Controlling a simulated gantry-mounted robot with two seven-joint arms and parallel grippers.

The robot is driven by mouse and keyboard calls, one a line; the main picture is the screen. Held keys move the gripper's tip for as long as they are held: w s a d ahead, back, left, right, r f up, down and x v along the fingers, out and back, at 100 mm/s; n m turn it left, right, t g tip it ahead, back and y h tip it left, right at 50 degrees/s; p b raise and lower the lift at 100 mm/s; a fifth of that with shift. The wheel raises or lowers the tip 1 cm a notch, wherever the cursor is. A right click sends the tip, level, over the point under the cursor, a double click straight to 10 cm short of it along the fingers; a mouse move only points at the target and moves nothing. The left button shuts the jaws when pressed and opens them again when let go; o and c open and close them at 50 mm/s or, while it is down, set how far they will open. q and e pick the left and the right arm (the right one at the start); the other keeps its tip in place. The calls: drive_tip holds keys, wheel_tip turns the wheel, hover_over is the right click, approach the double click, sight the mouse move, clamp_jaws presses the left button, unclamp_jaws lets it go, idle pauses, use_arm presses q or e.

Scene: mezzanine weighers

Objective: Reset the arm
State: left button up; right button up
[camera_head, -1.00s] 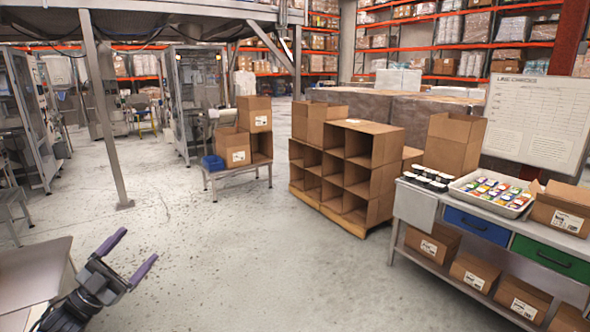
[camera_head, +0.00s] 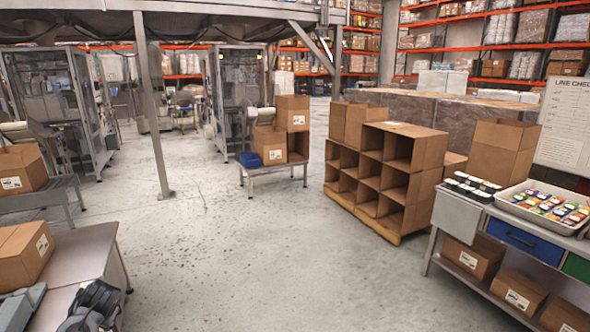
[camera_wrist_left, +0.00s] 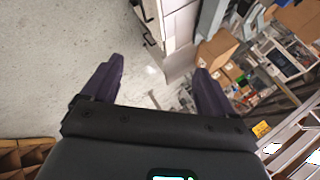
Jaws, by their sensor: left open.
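My left gripper (camera_wrist_left: 155,72) shows in the left wrist view with its two purple fingers spread wide apart. Nothing is between the fingers. Behind them lie bare grey floor and, farther off, a tilted view of shelving and boxes. In the head view only dark grey parts of my own arm show in the lower left corner, and no purple fingers are visible there. My right gripper is in neither view.
A grey table (camera_head: 88,252) with a cardboard box (camera_head: 24,252) stands at the lower left. A cardboard cubby rack (camera_head: 395,185) stands right of centre. A workbench with a tray of colourful items (camera_head: 520,212) is at the right. The central floor is clear.

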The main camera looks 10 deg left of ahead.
use_arm(q)
drive_tip(key=s+d+f+m+h, duration=0.1)
drive_tip(key=s+d+f, duration=0.2)
drive_tip(key=d+f, duration=0.35)
drive_tip(key=s+d+f+m+t+h, duration=0.15)
drive_tip(key=s+d+f, duration=0.25)
drive_tip(key=d, duration=0.6)
drive_tip(key=s+d+f+m+h, duration=0.1)
drive_tip(key=s+d+f+m, duration=0.15)
drive_tip(key=d+f, duration=0.4)
drive_tip(key=s+d+h, duration=0.3)
drive_tip(key=s+d, duration=0.9)
drive_tip(key=d, duration=0.1)
drive_tip(key=s+d+r+n+h, duration=0.1)
drive_tip(key=s+d+r+h, duration=0.15)
drive_tip(key=s+d, duration=0.45)
wheel_tip(320, 180, up, 28)
drive_tip(key=s+a+p, duration=0.1)
drive_tip(key=a+p, duration=0.1)
drive_tip(key=p, duration=2.5)
drive_tip(key=shift+s+r+y+p, duration=0.15)
drive_tip(key=shift+s+y+p, duration=0.2)
drive_tip(key=shift+y, duration=0.05)
